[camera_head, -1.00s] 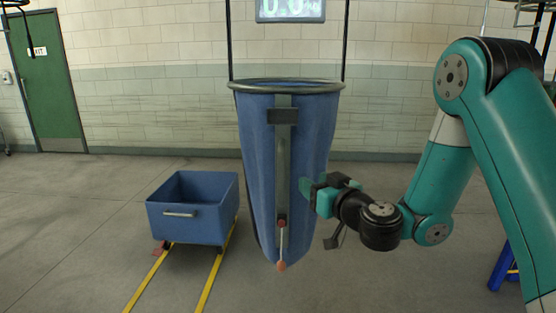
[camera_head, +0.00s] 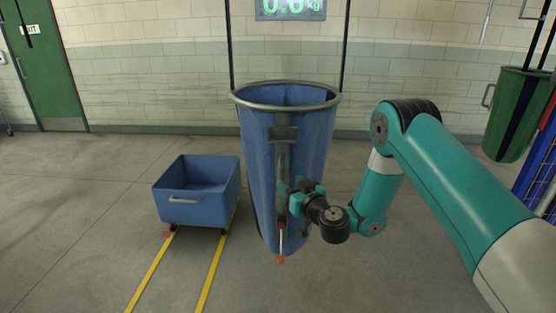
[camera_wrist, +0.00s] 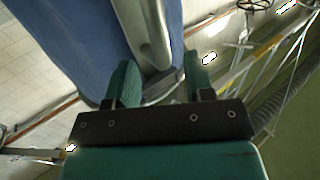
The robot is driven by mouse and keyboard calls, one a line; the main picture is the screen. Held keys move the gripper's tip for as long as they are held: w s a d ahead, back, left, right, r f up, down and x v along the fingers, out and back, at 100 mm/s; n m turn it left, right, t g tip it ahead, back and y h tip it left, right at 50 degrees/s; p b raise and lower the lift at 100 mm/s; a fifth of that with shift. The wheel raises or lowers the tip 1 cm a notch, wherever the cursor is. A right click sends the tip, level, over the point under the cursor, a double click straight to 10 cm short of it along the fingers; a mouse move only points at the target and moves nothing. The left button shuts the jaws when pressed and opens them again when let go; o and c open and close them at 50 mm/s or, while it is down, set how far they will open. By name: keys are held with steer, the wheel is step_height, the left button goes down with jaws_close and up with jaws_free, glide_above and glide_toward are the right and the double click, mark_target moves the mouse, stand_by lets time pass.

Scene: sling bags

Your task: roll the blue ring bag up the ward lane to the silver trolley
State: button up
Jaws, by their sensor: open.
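The blue ring bag (camera_head: 258,165) hangs upright in the middle of the head view, its mouth held by a grey metal ring. A grey strip (camera_head: 283,165) runs down its front to a small lever with an orange tip (camera_head: 281,258). My gripper (camera_head: 288,198) is open at the strip's lower part, just above the lever. In the wrist view the blue bag (camera_wrist: 75,35) fills the upper left, and the grey strip (camera_wrist: 152,45) reaches toward the gap between my open fingers (camera_wrist: 163,75). I cannot tell whether they touch it. No silver trolley shows.
A blue wheeled tub (camera_head: 197,212) stands left of the bag on yellow floor lines (camera_head: 152,270). A green bag (camera_head: 515,115) hangs at the right near a blue rack. A weight display (camera_head: 290,8) is above the bag. A green door (camera_head: 45,65) is at far left. Front floor is clear.

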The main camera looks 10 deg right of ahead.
mark_target(283, 177)
steer(key=p+x, duration=0.5)
steer(key=x, duration=0.1)
steer(key=shift+r, duration=0.15)
steer(key=shift+p+x, duration=0.5)
steer(key=shift+x, duration=0.4)
steer(key=shift+c, duration=0.3)
steer(key=shift+d, duration=0.1)
jaws_close()
